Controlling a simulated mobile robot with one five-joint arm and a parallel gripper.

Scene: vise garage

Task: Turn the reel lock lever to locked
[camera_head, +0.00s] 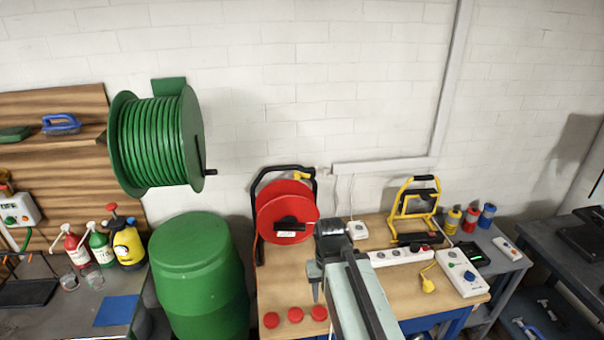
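A red cable reel (272,212) in a black frame stands upright at the back left of the wooden bench. A small yellow piece, which looks like the lock lever (301,176), sits at the top right of the reel, by the black handle. I cannot tell its setting. A black grip and a white label show on the reel's face. My gripper (316,292) hangs over the bench, in front of and right of the reel's lower part, apart from the lever. My arm hides part of it, and whether its fingers are open or shut is unclear.
Three red caps (296,314) lie at the bench's front left. A white power strip (400,257), a yellow work lamp (415,205) and a white socket box (462,271) stand to the right. A green barrel (200,275) is left of the bench; a green hose reel (155,140) hangs above it.

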